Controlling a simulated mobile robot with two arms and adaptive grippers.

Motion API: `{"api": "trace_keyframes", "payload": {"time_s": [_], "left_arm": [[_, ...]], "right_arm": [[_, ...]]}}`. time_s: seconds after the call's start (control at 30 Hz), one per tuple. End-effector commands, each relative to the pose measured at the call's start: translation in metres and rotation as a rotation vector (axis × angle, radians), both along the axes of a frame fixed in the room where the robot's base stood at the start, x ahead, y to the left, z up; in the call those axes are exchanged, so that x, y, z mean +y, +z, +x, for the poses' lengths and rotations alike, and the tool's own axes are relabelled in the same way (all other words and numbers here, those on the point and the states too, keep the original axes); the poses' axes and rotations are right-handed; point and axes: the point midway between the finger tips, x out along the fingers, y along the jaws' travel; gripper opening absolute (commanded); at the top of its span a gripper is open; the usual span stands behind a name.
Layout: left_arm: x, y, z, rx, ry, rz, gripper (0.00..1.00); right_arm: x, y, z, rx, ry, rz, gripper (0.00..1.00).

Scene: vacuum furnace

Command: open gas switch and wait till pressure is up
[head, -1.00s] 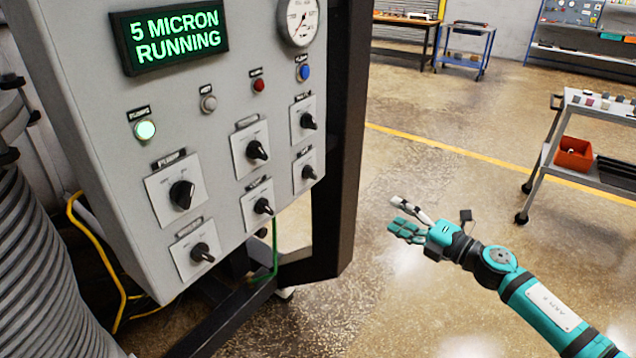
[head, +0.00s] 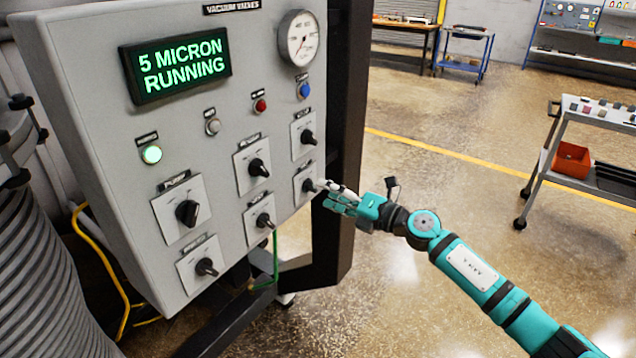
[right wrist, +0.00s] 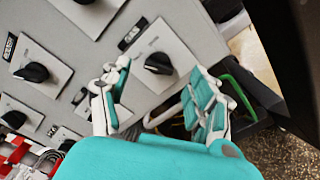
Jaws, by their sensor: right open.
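The gas switch, a black rotary knob on a white plate (head: 304,183), sits at the lower right of the grey panel. It also shows in the right wrist view (right wrist: 158,63), under a small label that seems to read GAS. My right gripper (head: 328,190) is open at this knob; in the right wrist view its fingers (right wrist: 158,80) stand on either side of it. Contact cannot be told. The green display (head: 178,68) reads "5 MICRON RUNNING". The round pressure gauge (head: 299,38) is above; its reading is too small to tell. My left gripper is out of view.
Several similar knobs surround the switch, including the pump knob (head: 187,212) and a knob just above it (head: 307,136). A green light (head: 151,154) glows. A dark post (head: 343,130) stands right of the panel. The floor to the right is open, with a cart (head: 540,165) beyond.

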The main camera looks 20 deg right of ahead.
Motion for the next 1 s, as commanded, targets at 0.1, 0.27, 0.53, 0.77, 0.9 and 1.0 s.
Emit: {"api": "trace_keyframes", "payload": {"time_s": [0.1,0.27,0.53,0.77,0.9,1.0], "left_arm": [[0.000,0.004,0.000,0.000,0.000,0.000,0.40],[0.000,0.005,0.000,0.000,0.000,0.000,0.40],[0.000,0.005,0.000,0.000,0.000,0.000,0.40],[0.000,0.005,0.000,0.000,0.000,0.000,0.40],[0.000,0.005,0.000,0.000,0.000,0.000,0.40],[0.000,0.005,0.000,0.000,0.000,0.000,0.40]], "right_arm": [[0.013,0.002,0.015,0.000,0.001,0.003,0.62],[0.021,0.000,0.026,0.002,0.001,0.001,0.62],[0.024,0.000,0.029,0.001,0.002,-0.001,0.62],[0.023,0.000,0.029,0.000,0.001,0.000,0.42],[0.023,0.000,0.029,0.000,0.001,0.000,0.24],[0.023,-0.001,0.029,0.000,0.001,0.000,0.11]]}}
